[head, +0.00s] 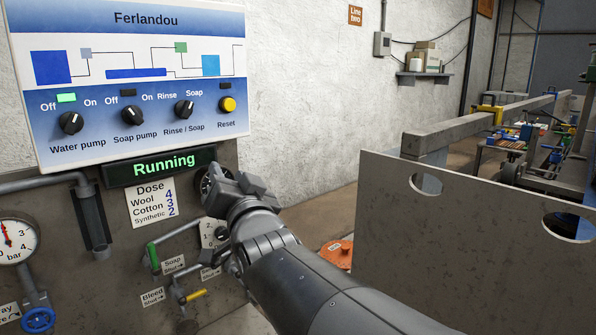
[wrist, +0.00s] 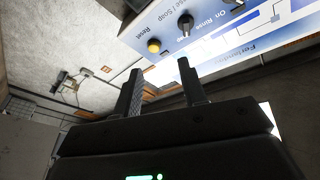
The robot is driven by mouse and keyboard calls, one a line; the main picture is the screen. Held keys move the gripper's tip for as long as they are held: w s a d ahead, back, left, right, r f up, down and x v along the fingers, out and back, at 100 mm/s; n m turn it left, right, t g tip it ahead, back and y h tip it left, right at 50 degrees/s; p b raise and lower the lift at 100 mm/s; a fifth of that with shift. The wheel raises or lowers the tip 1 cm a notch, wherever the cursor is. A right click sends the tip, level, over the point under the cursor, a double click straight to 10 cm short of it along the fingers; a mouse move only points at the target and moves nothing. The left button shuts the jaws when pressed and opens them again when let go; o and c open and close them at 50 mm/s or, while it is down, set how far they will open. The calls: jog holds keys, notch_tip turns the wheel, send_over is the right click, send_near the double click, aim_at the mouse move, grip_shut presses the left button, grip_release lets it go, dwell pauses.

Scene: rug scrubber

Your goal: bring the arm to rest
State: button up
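My arm (head: 305,285) reaches forward from the bottom right in the head view. My gripper (head: 212,183) is in front of the machine, below the right part of the control panel (head: 130,130). In the wrist view my gripper (wrist: 160,68) has its two fingers apart with nothing between them. The panel shows beyond the fingers, with the yellow reset button (wrist: 154,46) and the rinse/soap knob (wrist: 186,26). In the head view the display (head: 160,165) reads "Running". My gripper and wrist hide part of the round fitting (head: 203,184) behind them.
A gauge (head: 14,238), blue valve wheel (head: 38,318), green-handled valve (head: 153,257) and yellow-handled valve (head: 195,295) stand left of my arm. A grey panel with holes (head: 470,240) stands to the right. An orange object (head: 338,254) lies low behind my arm.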

jog(key=s+d+f+g+h, duration=0.1)
jog(key=d+f+g+h, duration=0.3)
jog(key=d+f, duration=0.55)
jog(key=s+d+f+g+h, duration=0.3)
jog(key=s+d+f+g, duration=0.1)
jog(key=s+d+f, duration=0.3)
jog(key=s+d+f+g+h, duration=0.2)
jog(key=s+d+f+g, duration=0.2)
jog(key=s+d+f, duration=0.3)
jog(key=s+d, duration=0.4)
jog(key=d, duration=0.3)
jog(key=shift+s+f+h, duration=0.35)
jog(key=shift+h, duration=0.05)
